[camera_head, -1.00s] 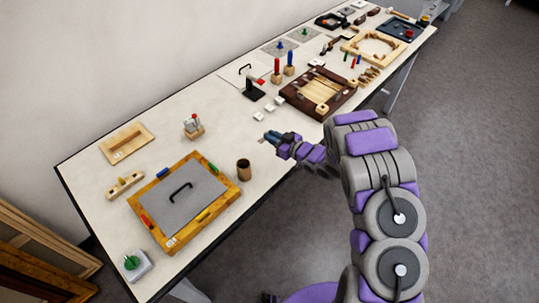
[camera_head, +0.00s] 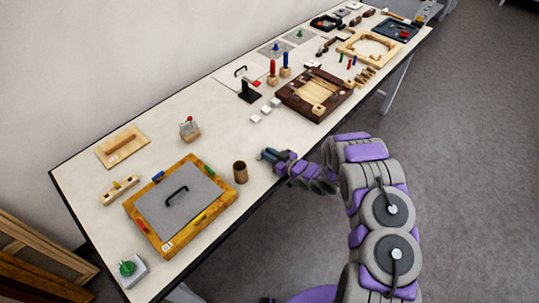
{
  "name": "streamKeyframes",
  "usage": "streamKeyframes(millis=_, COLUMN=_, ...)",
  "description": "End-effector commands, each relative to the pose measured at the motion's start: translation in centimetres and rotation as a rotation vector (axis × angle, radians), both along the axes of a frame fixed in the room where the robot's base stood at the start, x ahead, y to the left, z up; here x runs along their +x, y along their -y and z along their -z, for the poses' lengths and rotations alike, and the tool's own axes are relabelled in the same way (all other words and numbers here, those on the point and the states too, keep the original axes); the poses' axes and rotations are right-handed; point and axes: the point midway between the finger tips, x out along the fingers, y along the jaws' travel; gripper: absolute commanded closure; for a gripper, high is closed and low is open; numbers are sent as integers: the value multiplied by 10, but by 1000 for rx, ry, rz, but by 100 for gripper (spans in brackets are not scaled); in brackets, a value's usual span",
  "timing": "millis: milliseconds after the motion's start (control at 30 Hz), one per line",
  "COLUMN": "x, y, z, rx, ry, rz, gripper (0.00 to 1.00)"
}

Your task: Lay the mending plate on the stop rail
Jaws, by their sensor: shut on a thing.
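My gripper (camera_head: 268,155) is over the near edge of the table, just right of a brown cup (camera_head: 240,172). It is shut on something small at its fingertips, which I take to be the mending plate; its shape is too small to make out. I cannot tell for sure which piece is the stop rail. A dark wooden tray (camera_head: 335,108) with pale wooden strips lies to the upper right of the gripper. A wooden-framed grey panel (camera_head: 182,245) with a black handle lies to the lower left.
White blocks (camera_head: 255,118) sit just above my gripper in the picture. A black stand (camera_head: 248,94) and red and blue upright pegs (camera_head: 285,66) are further back. A flat wooden board (camera_head: 122,160) lies at the left. Bare tabletop lies between the cup and the white blocks.

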Motion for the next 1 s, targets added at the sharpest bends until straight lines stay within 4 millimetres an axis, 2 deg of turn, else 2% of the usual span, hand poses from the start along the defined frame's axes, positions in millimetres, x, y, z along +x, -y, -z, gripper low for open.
streamKeyframes(millis=367, x=0, y=0, z=5, rx=-1, ry=-1, rz=0, gripper=100)
streamKeyframes(millis=400, x=0, y=0, z=6, rx=0, ry=-1, rz=0, gripper=83)
streamKeyframes(millis=667, x=0, y=0, z=5, rx=-1, ry=-2, rz=0, gripper=58)
streamKeyframes(millis=1000, x=-1, y=2, z=3, rx=-1, ry=-2, rz=1, gripper=58)
